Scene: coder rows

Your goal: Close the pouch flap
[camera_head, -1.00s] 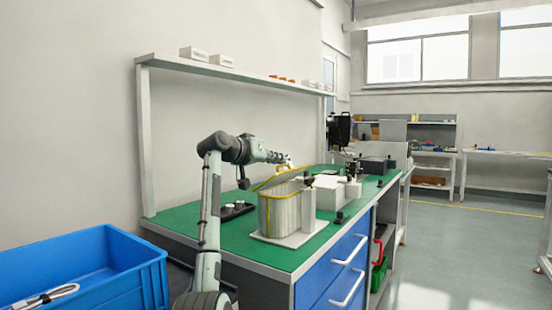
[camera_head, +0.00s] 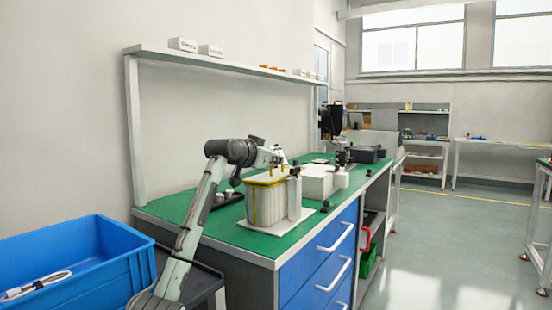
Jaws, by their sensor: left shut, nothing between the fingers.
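The pouch (camera_head: 268,205) is a pale, ribbed, box-like bag with yellow trim, upright on a white base plate (camera_head: 290,225) on the green bench. Its flap (camera_head: 266,178), edged in yellow, lies nearly level across the top, with a yellow strip down the front. Whether it is fully seated is too small to tell. My left gripper (camera_head: 281,158) is shut and empty just above the flap's far right side; whether it touches the flap is unclear. My right gripper is out of view.
A white upright block (camera_head: 294,198) stands against the pouch's right side, with a white box (camera_head: 317,182) behind. A dark tray (camera_head: 226,198) lies left of the pouch. A blue crate (camera_head: 75,265) stands at front left. The bench's front left top (camera_head: 180,208) is clear.

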